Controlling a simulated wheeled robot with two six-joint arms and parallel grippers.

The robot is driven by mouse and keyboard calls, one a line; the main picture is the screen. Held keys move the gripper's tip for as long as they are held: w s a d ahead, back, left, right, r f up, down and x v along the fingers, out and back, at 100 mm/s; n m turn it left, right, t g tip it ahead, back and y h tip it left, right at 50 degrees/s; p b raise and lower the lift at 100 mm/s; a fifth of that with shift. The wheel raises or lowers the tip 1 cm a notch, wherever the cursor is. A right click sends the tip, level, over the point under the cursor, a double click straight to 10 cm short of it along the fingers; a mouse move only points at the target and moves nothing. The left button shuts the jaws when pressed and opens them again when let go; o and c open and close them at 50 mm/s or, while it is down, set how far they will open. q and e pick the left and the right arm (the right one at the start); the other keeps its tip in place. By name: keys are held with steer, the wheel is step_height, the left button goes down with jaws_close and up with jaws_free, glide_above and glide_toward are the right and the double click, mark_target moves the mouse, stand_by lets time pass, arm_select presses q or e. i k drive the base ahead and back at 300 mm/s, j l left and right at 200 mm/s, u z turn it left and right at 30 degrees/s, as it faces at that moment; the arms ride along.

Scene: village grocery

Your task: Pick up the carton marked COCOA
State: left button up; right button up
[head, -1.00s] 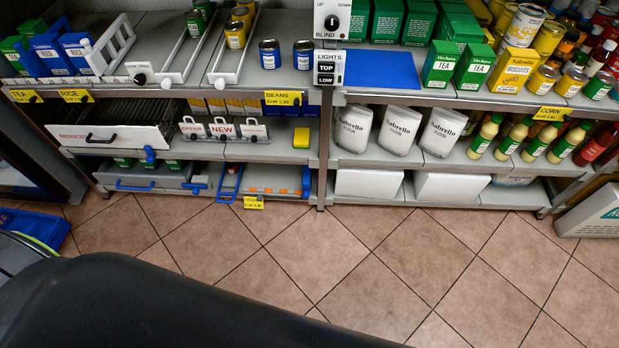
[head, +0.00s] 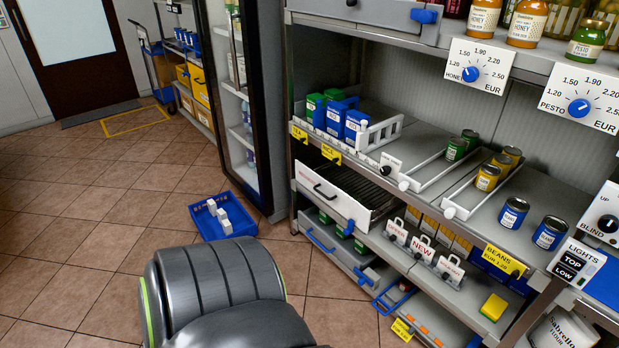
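I see no carton whose marking I can read as COCOA. On the left end of the middle shelf stand green boxes (head: 315,108) and blue boxes (head: 356,124); their lettering is too small to read. They stand behind tags for tea and rice, partly inside a white slotted rack (head: 384,130). Neither of my grippers shows in the head view. A dark link of my own arm fills the bottom middle and hides the floor behind it.
A blue tray (head: 196,222) with small white blocks lies on the floor. A half-open white drawer (head: 330,192) juts from the shelving. A tall glass-doored cabinet (head: 262,150) stands left of it. A trolley (head: 150,55) is at the back. The tiled floor at left is clear.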

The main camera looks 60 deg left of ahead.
mark_target(222, 215)
steer(key=k+j+u, duration=0.15)
steer(key=u, duration=0.95)
